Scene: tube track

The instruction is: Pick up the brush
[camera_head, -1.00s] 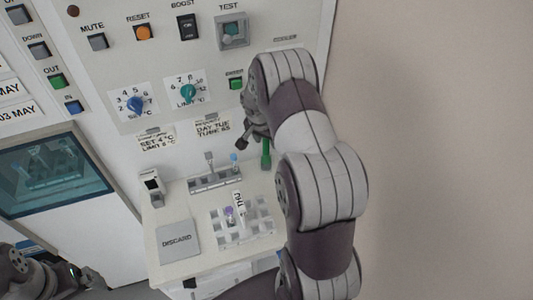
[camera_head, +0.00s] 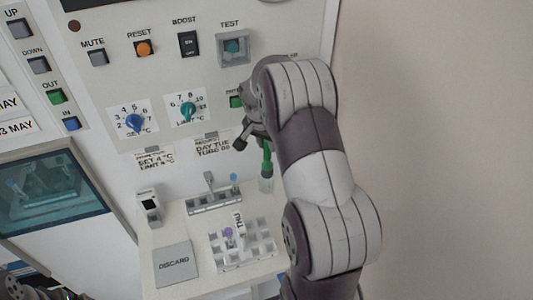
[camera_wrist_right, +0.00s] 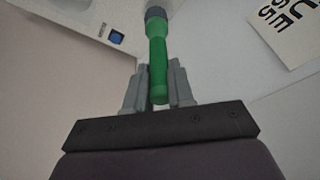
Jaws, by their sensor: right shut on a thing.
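The brush has a green handle (camera_head: 266,158), held upright near the panel's lower right. My right gripper (camera_head: 262,140) is shut on the handle; the arm partly hides it in the head view. In the right wrist view the green handle (camera_wrist_right: 158,62) lies between the two grey fingers (camera_wrist_right: 158,88), with a dark grey part at its far end. A clear cup (camera_head: 266,185) shows just below the handle; I cannot tell whether the brush still reaches into it. Only a little of my left arm shows at the bottom left, and its jaws cannot be made out.
A white bench holds a tube rack (camera_head: 214,200), a gridded white rack (camera_head: 255,252) with a purple-capped tube, a grey DISCARD plate (camera_head: 174,268) and a small device (camera_head: 148,206). Behind stands a panel (camera_head: 170,75) with knobs and buttons. A window (camera_head: 50,190) is at left.

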